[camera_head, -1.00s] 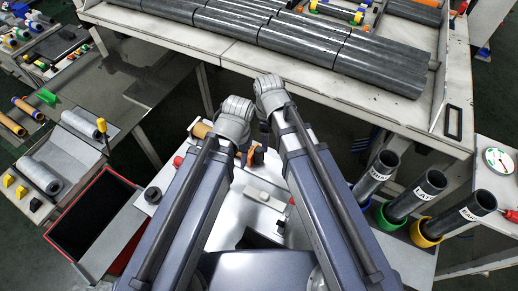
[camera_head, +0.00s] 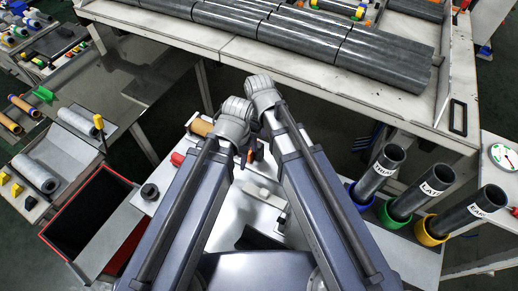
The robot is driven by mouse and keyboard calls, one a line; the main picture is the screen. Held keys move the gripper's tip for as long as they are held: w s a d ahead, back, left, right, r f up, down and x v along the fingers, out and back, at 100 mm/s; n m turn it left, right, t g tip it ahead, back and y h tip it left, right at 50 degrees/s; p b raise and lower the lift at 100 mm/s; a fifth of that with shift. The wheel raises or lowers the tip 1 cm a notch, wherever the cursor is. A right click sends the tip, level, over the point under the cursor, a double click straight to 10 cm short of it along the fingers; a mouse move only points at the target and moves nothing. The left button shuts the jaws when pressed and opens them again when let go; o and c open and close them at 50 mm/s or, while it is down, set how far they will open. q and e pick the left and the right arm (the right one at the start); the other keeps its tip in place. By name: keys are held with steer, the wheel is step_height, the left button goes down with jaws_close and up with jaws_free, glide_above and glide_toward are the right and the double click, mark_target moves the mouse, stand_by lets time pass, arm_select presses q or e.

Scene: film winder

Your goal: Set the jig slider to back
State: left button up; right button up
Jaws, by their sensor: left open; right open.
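A white worktop (camera_head: 150,210) lies under my two arms. A pale block on a low rail (camera_head: 258,193), which may be the jig slider, shows in the gap between my forearms; its setting cannot be read. My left gripper (camera_head: 243,156) hangs below its wrist, close above the worktop, behind that block. My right gripper (camera_head: 256,134) is just beyond it, mostly hidden by the wrists. Neither visibly holds anything. The forearms cover much of the worktop.
A brown roll (camera_head: 200,127) and a black knob (camera_head: 149,192) sit on the worktop's left side. A red-rimmed bin (camera_head: 105,172) stands further left. Several labelled tubes (camera_head: 436,180) stand at right. A table with dark pipes (camera_head: 384,62) is at the back.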

mark_target(259, 145)
arm_select(q)
step_height(259, 145, down, 5)
steer(key=b, duration=0.3)
steer(key=shift+r+b, duration=0.15)
steer(key=shift+b, duration=0.2)
arm_select(e)
step_height(259, 145, down, 5)
steer(key=shift+r, duration=0.2)
jaws_close()
stand_by(0.6)
